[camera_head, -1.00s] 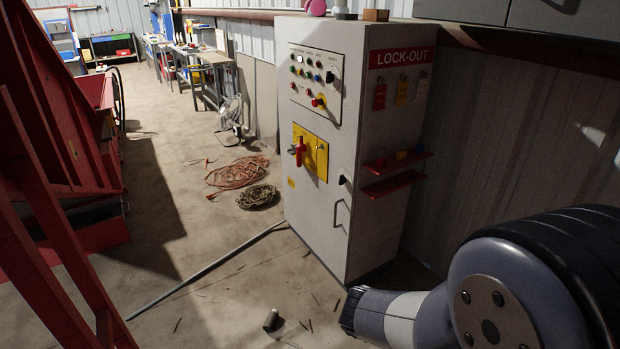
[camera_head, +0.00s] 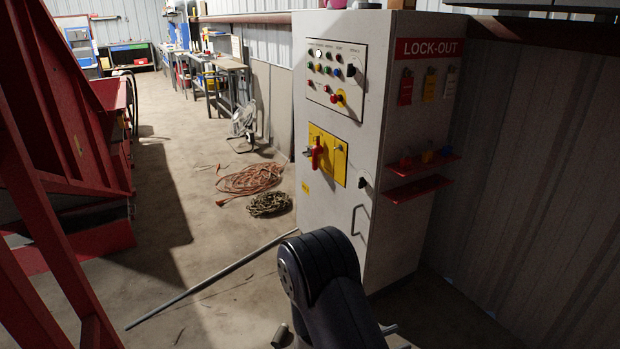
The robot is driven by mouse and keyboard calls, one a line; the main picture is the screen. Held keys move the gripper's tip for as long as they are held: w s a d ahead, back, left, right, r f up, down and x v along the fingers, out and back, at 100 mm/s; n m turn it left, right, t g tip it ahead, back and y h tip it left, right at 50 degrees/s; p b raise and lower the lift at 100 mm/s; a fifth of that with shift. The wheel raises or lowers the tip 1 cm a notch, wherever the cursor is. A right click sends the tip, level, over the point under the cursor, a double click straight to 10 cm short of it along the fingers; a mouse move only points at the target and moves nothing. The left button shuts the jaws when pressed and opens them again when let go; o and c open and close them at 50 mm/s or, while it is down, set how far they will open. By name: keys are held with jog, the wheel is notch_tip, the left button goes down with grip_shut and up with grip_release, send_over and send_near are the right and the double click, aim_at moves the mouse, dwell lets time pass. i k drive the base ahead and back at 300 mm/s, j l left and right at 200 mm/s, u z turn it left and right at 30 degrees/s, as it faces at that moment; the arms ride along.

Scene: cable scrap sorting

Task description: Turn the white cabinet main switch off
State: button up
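The white cabinet (camera_head: 405,140) stands upright right of the picture's middle, against the corrugated wall. Its main switch is a red handle (camera_head: 316,153) on a yellow plate (camera_head: 340,160), halfway up the front face. The handle looks roughly upright; its exact position is too small to read. A control panel (camera_head: 334,74) with coloured buttons sits above the plate. My dark arm rises from the bottom edge in front of the cabinet's lower part, well below the switch. My gripper is not clearly visible.
A red lock-out board (camera_head: 430,48) with padlocks and red shelves (camera_head: 418,188) is on the cabinet's side. Orange cable (camera_head: 250,179) and a darker coil (camera_head: 270,204) lie on the floor. A grey pipe (camera_head: 215,280) crosses the floor. A red machine frame (camera_head: 60,190) fills the left.

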aim_at(316, 149)
jog(key=i+j+u, duration=0.15)
jog(key=i+j, duration=0.15)
jog(key=i, duration=1.2)
jog(key=i+j+u, duration=0.15)
jog(key=i, duration=1.4)
